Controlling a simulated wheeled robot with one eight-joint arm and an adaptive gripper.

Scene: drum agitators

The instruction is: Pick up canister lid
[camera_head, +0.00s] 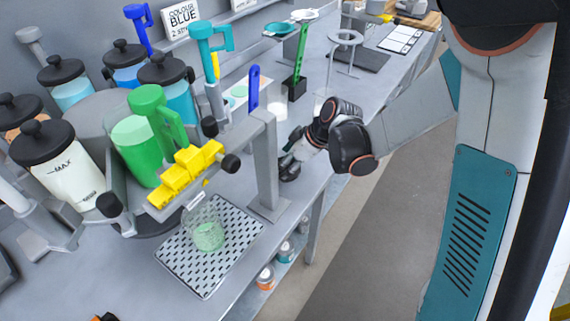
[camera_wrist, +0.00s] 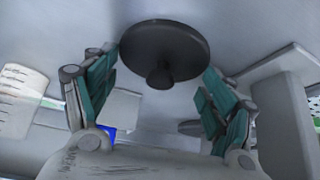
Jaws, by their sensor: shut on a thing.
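The black round canister lid (camera_wrist: 170,40) with its knob shows in the wrist view, between my fingertips. In the head view my gripper (camera_head: 291,155) is low over the table, just right of a grey post, and partly hidden by my wrist. A dark round shape at the fingers there is probably the lid, but it is too small to be sure. Another dark form (camera_wrist: 190,127) lies lower in the wrist view, unclear.
A grey post (camera_head: 265,165) stands close left of my gripper. Canisters with black lids (camera_head: 40,140), a green container (camera_head: 140,150) and yellow blocks (camera_head: 185,175) crowd the left. A glass (camera_head: 207,232) stands on a perforated tray (camera_head: 185,272). The table edge is near.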

